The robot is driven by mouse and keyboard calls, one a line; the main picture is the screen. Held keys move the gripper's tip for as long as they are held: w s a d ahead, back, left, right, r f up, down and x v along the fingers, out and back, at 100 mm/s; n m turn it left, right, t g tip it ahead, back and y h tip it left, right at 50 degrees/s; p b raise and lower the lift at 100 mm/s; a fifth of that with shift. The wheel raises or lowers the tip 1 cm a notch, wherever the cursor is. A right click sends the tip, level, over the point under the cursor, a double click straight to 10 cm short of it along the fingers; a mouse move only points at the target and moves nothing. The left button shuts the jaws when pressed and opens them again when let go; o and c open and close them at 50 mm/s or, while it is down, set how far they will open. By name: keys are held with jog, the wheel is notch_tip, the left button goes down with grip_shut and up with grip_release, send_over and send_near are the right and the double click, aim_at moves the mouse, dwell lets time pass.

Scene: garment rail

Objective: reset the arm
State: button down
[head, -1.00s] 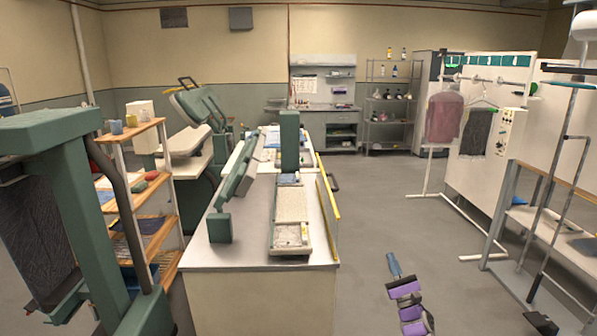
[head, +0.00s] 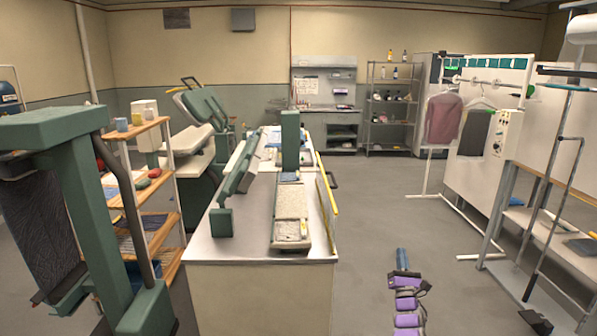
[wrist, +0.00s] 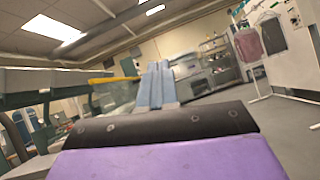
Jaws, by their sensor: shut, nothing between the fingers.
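My gripper (head: 401,253) is the blue tip at the end of my purple arm, low and right of centre in the head view. It points straight ahead over the open floor, right of the white-topped counter. In the wrist view my gripper (wrist: 156,72) shows as two blue fingers lying together, with nothing held between them. Ahead and to the right, a pink garment (head: 443,118) and a dark garment (head: 475,132) hang on the garment rail (head: 490,81). Both garments are well apart from the gripper.
The counter (head: 245,245) with a yellow edge strip stands to the left of the arm. A grey-framed bench (head: 555,240) stands at the right. A shelf of bottles (head: 389,110) is at the back. The grey floor (head: 390,195) between counter and rail is clear.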

jog(key=w+a+m+g, duration=0.4)
jog(key=a+m+g, duration=0.5)
jog(key=m, duration=0.7)
jog(key=s+a+r+m+g+y, duration=0.1)
jog(key=s+a+r+y, duration=0.15)
jog(key=a, duration=0.25)
jog(key=s+a+r+m+g+y, duration=0.1)
jog(key=s+a+r+m, duration=0.15)
jog(key=a, duration=0.25)
jog(key=s+a+r+m+g+y, duration=0.1)
jog(key=s+a+g, duration=0.25)
jog(key=s, duration=0.45)
jog(key=s+a+r+m+g+y, duration=0.15)
jog(key=s+a, duration=0.25)
jog(key=s, duration=0.4)
jog(key=s+d+m+g+h, duration=0.2)
jog(key=s+m+g, duration=0.3)
jog(key=s, duration=1.9)
jog(key=s+d+m+g+h, duration=0.1)
jog(key=s+d+m+g, duration=0.3)
jog(key=s, duration=2.1)
jog(key=shift+d+f+m+g+h, duration=0.15)
jog(key=shift+f+m+g+h, duration=0.2)
jog(key=shift+m+g, duration=0.35)
jog(key=shift+w+r, duration=0.1)
